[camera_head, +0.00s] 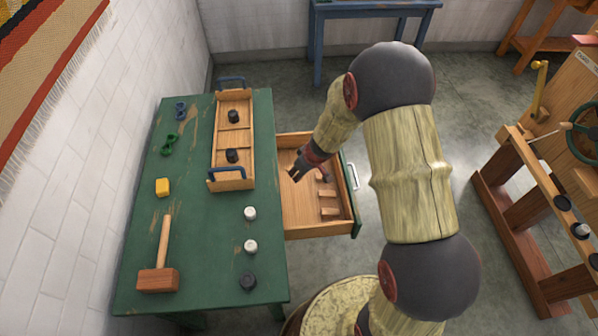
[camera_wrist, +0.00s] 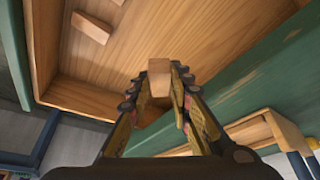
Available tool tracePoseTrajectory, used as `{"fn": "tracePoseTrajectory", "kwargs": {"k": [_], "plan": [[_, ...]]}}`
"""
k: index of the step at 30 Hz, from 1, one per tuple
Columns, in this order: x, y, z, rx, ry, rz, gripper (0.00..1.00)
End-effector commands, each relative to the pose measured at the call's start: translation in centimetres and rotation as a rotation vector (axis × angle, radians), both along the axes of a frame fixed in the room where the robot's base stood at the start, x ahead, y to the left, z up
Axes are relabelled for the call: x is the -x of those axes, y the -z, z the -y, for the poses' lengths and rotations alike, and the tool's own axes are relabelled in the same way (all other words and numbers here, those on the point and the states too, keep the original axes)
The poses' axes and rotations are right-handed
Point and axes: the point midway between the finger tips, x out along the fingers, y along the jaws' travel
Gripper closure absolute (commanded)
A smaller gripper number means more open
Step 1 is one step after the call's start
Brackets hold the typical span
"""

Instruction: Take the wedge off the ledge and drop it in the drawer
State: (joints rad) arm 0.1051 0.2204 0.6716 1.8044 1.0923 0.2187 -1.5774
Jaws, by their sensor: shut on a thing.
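The open wooden drawer (camera_head: 303,208) sticks out from the right side of the green table. My gripper (camera_head: 293,173) is over the drawer's left part, pointing down into it. In the wrist view my gripper (camera_wrist: 159,92) is shut on a small pale wooden block, the wedge (camera_wrist: 159,78), held between the fingertips. The drawer's floor (camera_wrist: 190,40) shows behind it. How high the wedge is above the floor is hard to tell. In the head view I cannot make out the wedge at the fingers. I cannot identify the ledge.
Several small wooden blocks (camera_head: 328,193) lie in the drawer's right part. A wooden frame (camera_head: 520,220) stands at right.

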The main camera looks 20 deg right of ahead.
Motion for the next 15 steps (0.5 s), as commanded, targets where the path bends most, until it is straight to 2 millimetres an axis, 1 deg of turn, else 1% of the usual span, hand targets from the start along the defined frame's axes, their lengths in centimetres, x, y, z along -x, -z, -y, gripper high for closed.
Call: {"fn": "tracePoseTrajectory", "kwargs": {"k": [6, 7, 15], "plan": [[-0.02, -0.04, 0.00, 0.000, 0.000, 0.000, 0.97], [-0.01, -0.04, -0.01, 0.000, 0.000, 0.000, 0.78], [-0.01, -0.04, 0.00, 0.000, 0.000, 0.000, 0.62]]}}
